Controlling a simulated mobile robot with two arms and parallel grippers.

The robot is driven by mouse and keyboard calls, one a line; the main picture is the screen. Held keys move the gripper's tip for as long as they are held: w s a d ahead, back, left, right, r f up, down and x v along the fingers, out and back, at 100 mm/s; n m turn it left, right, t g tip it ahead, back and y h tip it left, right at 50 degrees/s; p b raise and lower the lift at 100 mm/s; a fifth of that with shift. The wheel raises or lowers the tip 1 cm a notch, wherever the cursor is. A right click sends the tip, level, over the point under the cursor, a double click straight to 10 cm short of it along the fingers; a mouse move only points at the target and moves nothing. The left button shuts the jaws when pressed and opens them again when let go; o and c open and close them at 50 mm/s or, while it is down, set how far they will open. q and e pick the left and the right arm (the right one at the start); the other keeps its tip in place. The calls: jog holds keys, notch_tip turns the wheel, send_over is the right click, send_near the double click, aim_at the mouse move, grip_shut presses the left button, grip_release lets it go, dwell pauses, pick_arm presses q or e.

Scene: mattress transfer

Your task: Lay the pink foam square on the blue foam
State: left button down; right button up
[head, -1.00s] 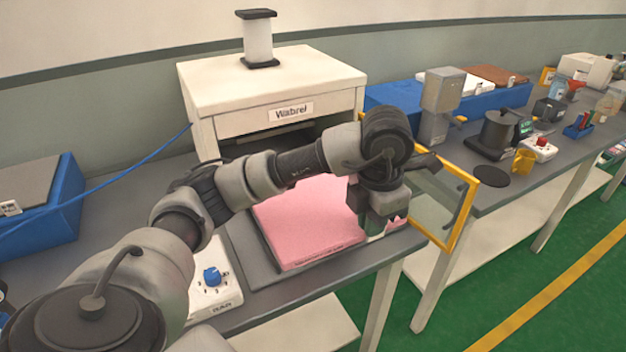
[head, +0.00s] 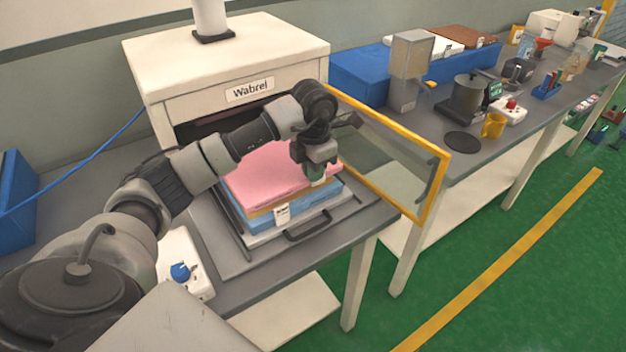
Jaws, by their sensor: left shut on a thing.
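The pink foam square (head: 263,172) is over the stack at the mouth of the white "Wabrel" cabinet. My left gripper (head: 318,178) points down and is shut on its right edge. The blue foam (head: 297,208) shows below the pink one, with a thin tan layer (head: 262,211) between them. The pink square looks roughly lined up with the stack; whether it rests fully on it I cannot tell. My left forearm hides the square's back part. My right gripper is not in view.
The stack sits on a grey tray (head: 228,257) with a dark handle (head: 307,226). The cabinet (head: 225,62) stands behind, its yellow-framed glass door (head: 437,185) open to the right. A white control box with a blue knob (head: 180,271) is at the front left.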

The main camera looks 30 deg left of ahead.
aim_at(314, 186)
pick_arm(q)
jog(key=shift+f, duration=0.45)
notch_tip(314, 186, down, 2)
jog(key=shift+f+p, duration=0.2)
jog(key=shift+p, duration=0.3)
jog(key=shift+f, duration=0.3)
jog(key=c, duration=1.3)
grip_release()
jog(key=shift+f, duration=0.1)
jog(key=shift+o, duration=0.2)
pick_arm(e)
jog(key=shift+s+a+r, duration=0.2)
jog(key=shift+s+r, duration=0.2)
